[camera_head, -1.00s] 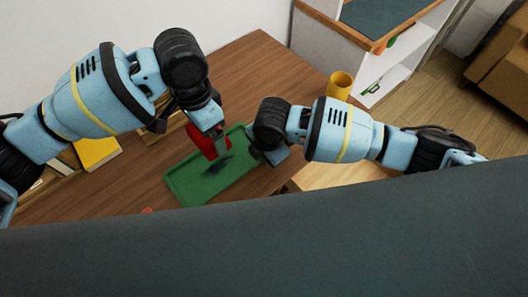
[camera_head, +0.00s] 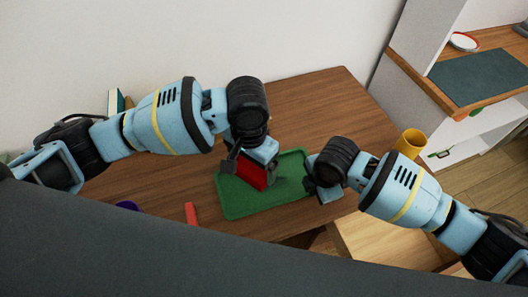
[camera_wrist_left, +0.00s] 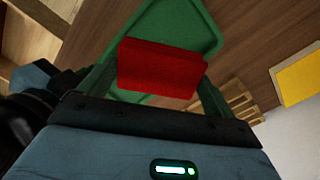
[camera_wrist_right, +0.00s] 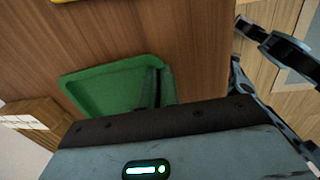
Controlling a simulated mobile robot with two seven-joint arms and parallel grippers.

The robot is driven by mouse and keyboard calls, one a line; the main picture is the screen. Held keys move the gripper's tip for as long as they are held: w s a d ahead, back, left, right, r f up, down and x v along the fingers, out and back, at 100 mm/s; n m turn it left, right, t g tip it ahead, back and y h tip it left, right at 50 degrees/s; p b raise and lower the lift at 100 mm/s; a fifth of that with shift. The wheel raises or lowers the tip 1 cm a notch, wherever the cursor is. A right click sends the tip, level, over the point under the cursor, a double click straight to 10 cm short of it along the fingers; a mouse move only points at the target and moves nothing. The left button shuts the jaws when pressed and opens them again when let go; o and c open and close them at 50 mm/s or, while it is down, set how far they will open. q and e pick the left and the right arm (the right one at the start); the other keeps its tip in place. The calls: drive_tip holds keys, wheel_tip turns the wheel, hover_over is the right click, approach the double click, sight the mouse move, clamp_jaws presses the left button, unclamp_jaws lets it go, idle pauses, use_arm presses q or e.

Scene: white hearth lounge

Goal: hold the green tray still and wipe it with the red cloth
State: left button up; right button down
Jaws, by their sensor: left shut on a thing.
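The green tray (camera_head: 235,205) lies on the wooden table; it also shows in the left wrist view (camera_wrist_left: 185,15) and right wrist view (camera_wrist_right: 105,88). My left gripper (camera_head: 252,164) is shut on the red cloth (camera_head: 251,174) over the left part of the tray. The cloth sits between its fingers in the left wrist view (camera_wrist_left: 160,68). I cannot tell whether the cloth touches the tray floor. My right gripper (camera_head: 312,190) is at the tray's right rim. Its fingertips are partly hidden, and I cannot tell whether they close on the rim.
A yellow cup (camera_head: 410,142) stands near the table's right edge. A red block (camera_head: 190,213) and a purple item (camera_head: 127,205) are at the near side. A white shelf unit (camera_head: 420,40) stands at the right. The table behind the tray (camera_head: 315,105) is clear.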

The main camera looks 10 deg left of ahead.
sight(277, 180)
use_arm(q)
drive_tip(key=shift+s+a+f+n, duration=0.4)
drive_tip(key=shift+a+f+n, duration=0.25)
drive_tip(key=shift+n, duration=0.55)
drive_tip(key=shift+f, duration=0.1)
drive_tip(key=shift+f, duration=2.9)
drive_tip(key=shift+f, duration=0.4)
drive_tip(key=shift+w+d, duration=0.55)
drive_tip(key=shift+d, duration=0.35)
drive_tip(key=shift+w+d, duration=0.55)
drive_tip(key=shift+d, duration=0.35)
drive_tip(key=shift+w+d, duration=0.6)
drive_tip(key=shift+d, duration=0.35)
drive_tip(key=shift+w+d, duration=0.55)
drive_tip(key=shift+d, duration=0.35)
drive_tip(key=shift+a, duration=0.1)
